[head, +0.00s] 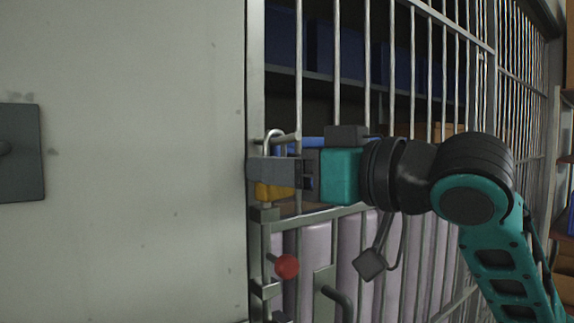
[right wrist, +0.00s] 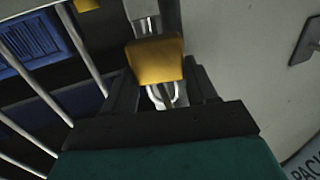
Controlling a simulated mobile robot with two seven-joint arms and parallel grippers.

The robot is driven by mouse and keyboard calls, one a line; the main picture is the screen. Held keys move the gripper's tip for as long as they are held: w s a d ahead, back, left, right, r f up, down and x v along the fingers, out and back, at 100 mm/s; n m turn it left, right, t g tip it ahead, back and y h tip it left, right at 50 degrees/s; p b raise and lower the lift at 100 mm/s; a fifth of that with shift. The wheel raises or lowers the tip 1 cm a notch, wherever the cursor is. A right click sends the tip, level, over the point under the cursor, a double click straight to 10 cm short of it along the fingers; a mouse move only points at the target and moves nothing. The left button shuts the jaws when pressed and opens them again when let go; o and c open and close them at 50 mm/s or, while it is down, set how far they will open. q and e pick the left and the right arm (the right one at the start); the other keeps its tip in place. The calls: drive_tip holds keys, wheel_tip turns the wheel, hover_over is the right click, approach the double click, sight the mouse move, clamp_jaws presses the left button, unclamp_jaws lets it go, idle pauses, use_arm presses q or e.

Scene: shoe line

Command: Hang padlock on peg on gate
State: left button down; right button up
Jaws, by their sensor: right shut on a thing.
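The padlock has a yellow body (head: 274,191) and a pale metal shackle (head: 272,133) standing above it, upright. My right gripper (head: 270,171) is shut on the padlock at the gate's edge, its fingers hiding part of the body. My left gripper is not in view.
The barred gate (head: 393,70) stands behind my right arm. Below the padlock are a red knob (head: 287,266), a dark handle (head: 338,302) and a hanging grey block (head: 370,264). A pale panel (head: 130,160) fills the left. Blue bins (head: 335,48) sit behind the bars.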

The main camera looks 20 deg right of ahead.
drive_tip(key=o, duration=1)
drive_tip(key=shift+c, duration=0.2)
drive_tip(key=o, duration=0.3)
